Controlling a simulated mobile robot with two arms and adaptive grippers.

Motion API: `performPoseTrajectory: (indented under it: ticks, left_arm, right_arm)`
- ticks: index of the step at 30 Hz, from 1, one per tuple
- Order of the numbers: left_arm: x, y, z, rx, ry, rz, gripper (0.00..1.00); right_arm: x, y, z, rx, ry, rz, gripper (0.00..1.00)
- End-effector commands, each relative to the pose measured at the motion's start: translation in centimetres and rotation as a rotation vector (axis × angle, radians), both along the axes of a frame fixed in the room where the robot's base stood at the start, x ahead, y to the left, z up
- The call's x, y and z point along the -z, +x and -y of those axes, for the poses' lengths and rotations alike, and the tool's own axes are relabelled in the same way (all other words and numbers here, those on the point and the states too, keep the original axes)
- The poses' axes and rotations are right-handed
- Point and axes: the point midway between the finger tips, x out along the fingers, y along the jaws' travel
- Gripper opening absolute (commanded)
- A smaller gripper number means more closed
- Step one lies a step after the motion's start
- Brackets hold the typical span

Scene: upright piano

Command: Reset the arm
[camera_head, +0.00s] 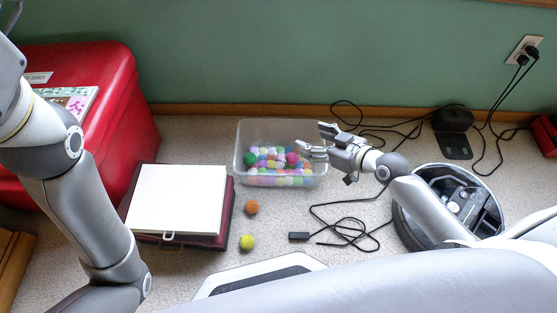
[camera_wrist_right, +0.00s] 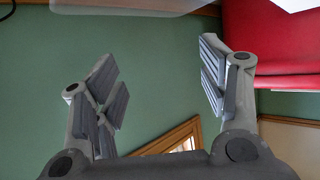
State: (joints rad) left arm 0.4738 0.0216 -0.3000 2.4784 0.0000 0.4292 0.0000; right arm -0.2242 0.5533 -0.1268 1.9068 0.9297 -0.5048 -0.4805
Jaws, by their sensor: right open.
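My right gripper (camera_head: 314,138) is open and empty. It points left above the right rim of a clear plastic bin (camera_head: 240,172) full of colored balls. In the right wrist view its two fingers (camera_wrist_right: 163,78) stand wide apart with nothing between them, against the green wall. My left arm (camera_head: 75,195) rises along the left edge of the head view. Its gripper is out of view.
An orange ball (camera_head: 251,207) and a yellow ball (camera_head: 247,242) lie on the carpet beside a white-topped box (camera_head: 178,198). A red chest (camera_head: 120,100) stands at left. Black cables (camera_head: 345,225) and a round robot vacuum (camera_head: 470,205) are at right.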

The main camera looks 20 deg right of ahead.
Motion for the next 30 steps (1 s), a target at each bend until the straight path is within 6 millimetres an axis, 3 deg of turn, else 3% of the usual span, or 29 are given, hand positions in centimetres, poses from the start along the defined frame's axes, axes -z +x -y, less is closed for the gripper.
performPoseTrajectory:
  ticks: [6,19,22,26,29,30]
  left_arm:
    - [0.0,0.0,0.0,0.0,0.0,0.0,0.4]
    - [0.0,0.0,0.0,0.0,0.0,0.001,0.4]
    - [-0.1,0.3,0.0,0.0,0.0,-0.01,0.4]
    - [-0.1,1.4,-0.1,0.002,-0.001,-0.054,0.4]
    - [0.3,2.6,-0.2,0.005,-0.005,-0.109,0.4]
    - [0.5,3.1,-0.3,0.006,-0.006,-0.134,0.4]
  right_arm:
    - [-0.7,-1.2,0.6,-0.001,0.0,0.0,0.67]
    - [-0.7,-1.2,0.6,-0.001,0.001,0.001,0.67]
    - [-1.6,-1.0,0.2,0.005,0.009,0.022,0.67]
    - [-6.6,-0.2,-1.4,0.045,0.058,0.153,0.67]
    - [-13.3,0.2,-3.2,0.094,0.13,0.333,0.67]
    - [-16.4,0.1,-3.9,0.112,0.165,0.414,0.67]
